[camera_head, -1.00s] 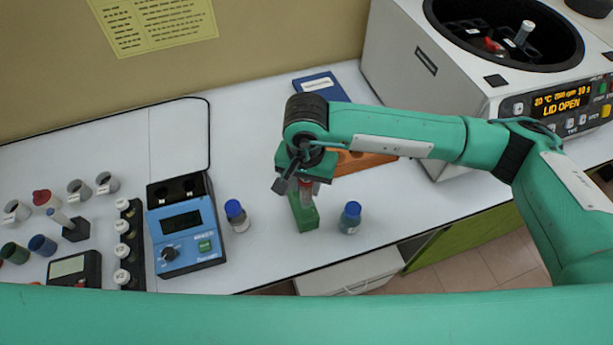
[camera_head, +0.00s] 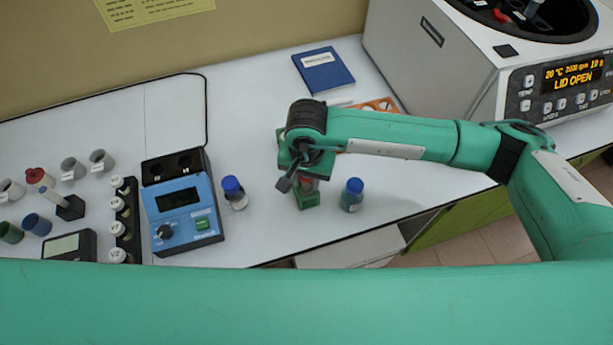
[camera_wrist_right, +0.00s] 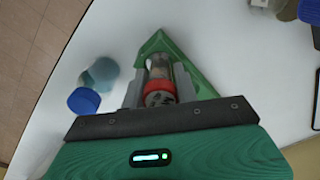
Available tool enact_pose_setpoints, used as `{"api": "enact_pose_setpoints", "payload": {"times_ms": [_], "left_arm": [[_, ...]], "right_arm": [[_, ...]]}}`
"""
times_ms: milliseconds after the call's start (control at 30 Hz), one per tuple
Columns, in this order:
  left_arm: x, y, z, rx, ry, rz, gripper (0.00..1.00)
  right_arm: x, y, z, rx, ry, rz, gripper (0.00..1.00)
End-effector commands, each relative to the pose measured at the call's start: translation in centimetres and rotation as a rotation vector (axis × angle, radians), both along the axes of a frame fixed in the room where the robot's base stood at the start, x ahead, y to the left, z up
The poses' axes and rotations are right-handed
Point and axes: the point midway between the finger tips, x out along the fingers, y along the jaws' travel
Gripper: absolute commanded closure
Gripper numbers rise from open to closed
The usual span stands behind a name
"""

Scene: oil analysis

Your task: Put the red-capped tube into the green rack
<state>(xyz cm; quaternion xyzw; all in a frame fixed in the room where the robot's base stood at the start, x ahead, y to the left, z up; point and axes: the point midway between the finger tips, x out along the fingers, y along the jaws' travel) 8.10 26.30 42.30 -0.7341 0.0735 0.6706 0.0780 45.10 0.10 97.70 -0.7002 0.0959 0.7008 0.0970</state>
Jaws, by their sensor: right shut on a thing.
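The green rack (camera_head: 308,201) stands on the white table between two blue-capped bottles. My right gripper (camera_head: 306,183) is directly over it, pointing down, and is shut on the red-capped tube. In the right wrist view the tube's red cap (camera_wrist_right: 159,92) sits between the fingers. Its clear body runs down toward the green rack (camera_wrist_right: 205,82). The tube lines up with the rack, but I cannot tell how far its lower end is inside. My left gripper is not in view.
Blue-capped bottles stand left (camera_head: 234,193) and right (camera_head: 352,195) of the rack, close by. A blue meter (camera_head: 184,212) is further left. An orange rack (camera_head: 375,106) and a blue book (camera_head: 323,70) lie behind. The open-lidded centrifuge (camera_head: 450,65) stands back right.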

Motion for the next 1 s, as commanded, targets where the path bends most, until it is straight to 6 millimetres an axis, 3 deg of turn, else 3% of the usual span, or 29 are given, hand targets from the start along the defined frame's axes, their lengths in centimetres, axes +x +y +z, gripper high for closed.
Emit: {"api": "enact_pose_setpoints", "payload": {"times_ms": [400, 433, 533, 567, 867, 1000], "left_arm": [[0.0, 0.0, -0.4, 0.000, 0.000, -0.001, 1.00], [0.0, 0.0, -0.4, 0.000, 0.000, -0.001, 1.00], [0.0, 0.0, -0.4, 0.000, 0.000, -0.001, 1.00], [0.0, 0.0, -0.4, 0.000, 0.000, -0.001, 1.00], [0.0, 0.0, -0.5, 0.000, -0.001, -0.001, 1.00], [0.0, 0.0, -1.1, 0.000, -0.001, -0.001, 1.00]], "right_arm": [[0.0, 0.0, -0.3, 0.000, 0.000, 0.000, 0.93], [0.0, 0.0, -0.3, 0.000, 0.000, 0.000, 0.66], [0.0, 0.0, -0.3, 0.000, -0.001, 0.000, 0.47], [0.0, 0.0, -0.3, 0.000, -0.001, 0.000, 0.45], [0.0, 0.0, -0.1, 0.001, -0.001, 0.000, 0.45], [0.1, 0.0, 1.1, 0.002, -0.004, 0.000, 0.45]]}}
